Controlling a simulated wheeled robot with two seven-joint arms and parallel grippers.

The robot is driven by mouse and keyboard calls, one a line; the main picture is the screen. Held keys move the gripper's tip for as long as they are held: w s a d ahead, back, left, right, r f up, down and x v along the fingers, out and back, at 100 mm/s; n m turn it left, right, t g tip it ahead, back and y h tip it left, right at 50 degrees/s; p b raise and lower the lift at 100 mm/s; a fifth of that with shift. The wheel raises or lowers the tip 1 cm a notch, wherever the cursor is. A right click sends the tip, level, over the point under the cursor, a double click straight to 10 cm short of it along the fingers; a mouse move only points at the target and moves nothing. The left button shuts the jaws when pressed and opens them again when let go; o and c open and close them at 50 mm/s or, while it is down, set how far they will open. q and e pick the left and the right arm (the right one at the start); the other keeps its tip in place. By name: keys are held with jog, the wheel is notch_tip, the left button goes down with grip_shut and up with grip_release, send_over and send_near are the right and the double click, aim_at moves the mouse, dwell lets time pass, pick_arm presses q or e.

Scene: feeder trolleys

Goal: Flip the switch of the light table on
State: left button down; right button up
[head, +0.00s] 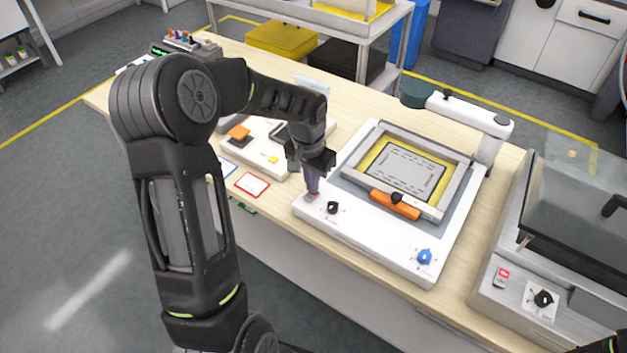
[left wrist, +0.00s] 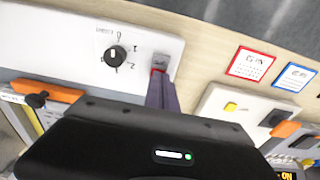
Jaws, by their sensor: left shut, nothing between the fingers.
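The light table (head: 375,248) is a white unit on the wooden bench, with a framed yellow-bordered panel on top. Its switch (left wrist: 159,64) is a small grey and red rocker at the corner of the white front strip. In the head view the switch (head: 311,197) is partly hidden by my fingers. My left gripper (head: 312,188) is shut and empty, pointing down with its fingertips at the switch. In the left wrist view the purple-grey fingertips (left wrist: 161,80) overlap the switch's red end; I cannot tell whether they press on it.
A black knob (head: 333,207) is beside the switch, and a blue knob (head: 425,257) is farther right. An orange handle (head: 395,204) is on the frame. A white device with an orange part (head: 238,132) stands left. Red-bordered card (head: 252,185) lies nearby.

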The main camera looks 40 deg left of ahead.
pick_arm(q)
jog(key=shift+s+r, duration=0.15)
jog(key=shift+s, duration=0.35)
jog(key=shift+w+r+p, duration=0.1)
jog(key=shift+r+p, duration=0.3)
jog(key=shift+r, duration=0.1)
jog(key=r+p, duration=0.1)
jog(key=r, duration=0.1)
jog(key=r+p, duration=0.1)
jog(key=r, duration=0.1)
jog(key=shift+w+p, duration=0.25)
jog(key=shift+p, duration=0.05)
jog(key=shift+w+a+r+b, duration=0.15)
jog(key=shift+r+b, duration=0.3)
jog(key=shift+b, duration=0.25)
notch_tip(320, 180, up, 8)
jog(key=w+b, duration=0.1)
